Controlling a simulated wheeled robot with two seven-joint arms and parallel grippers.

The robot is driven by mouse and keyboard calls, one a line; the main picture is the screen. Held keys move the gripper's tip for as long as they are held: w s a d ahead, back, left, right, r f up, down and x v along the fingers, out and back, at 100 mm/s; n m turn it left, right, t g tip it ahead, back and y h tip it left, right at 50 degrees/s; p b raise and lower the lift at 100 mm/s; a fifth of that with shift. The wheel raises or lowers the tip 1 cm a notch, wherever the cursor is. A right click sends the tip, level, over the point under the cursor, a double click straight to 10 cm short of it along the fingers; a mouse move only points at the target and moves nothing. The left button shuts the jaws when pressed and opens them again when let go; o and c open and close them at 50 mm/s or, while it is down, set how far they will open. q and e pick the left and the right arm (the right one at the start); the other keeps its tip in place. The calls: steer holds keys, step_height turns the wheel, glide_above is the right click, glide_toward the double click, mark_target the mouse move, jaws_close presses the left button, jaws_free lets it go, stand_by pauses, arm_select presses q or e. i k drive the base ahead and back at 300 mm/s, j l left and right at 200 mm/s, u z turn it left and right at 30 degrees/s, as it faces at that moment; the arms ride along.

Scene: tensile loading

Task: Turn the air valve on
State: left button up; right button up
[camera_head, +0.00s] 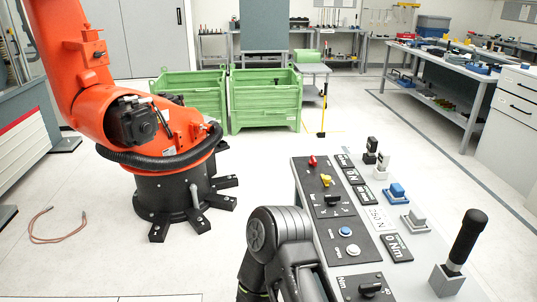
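A long grey control panel (357,222) runs along the right of centre, with black label plates on top. Nearer are a black rotary switch (333,199), a blue button (345,231), a white button (352,249) and another black rotary switch (370,289). A dark grey link of my own arm covers the panel's near left side. Neither gripper's fingers show.
A black-handled lever (469,236) stands upright at the panel's right, beside several small blocks. A large orange robot arm (90,90) on a black base stands at left. Green crates (265,100) stand behind. A reddish cable (55,238) lies on the floor.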

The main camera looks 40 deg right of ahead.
mark_target(313, 162)
steer(key=i+j+z, duration=0.25)
steer(key=i, duration=0.25)
steer(key=i+j+z, duration=0.25)
steer(key=i, duration=0.2)
steer(key=i+z, duration=0.25)
steer(key=z, duration=0.15)
steer(key=i+z, duration=0.2)
steer(key=z, duration=0.25)
steer(key=i+j+z, duration=0.15)
steer(key=z, duration=0.25)
steer(key=i+j+z, duration=0.2)
steer(key=z, duration=0.25)
steer(key=i+j+z, duration=0.25)
steer(key=z, duration=0.15)
steer(key=i+j+z, duration=0.2)
steer(key=j+z, duration=0.15)
steer(key=i+j+z, duration=0.15)
steer(key=j+z, duration=0.6)
steer(key=i+j+z, duration=0.1)
steer(key=j+z, duration=0.25)
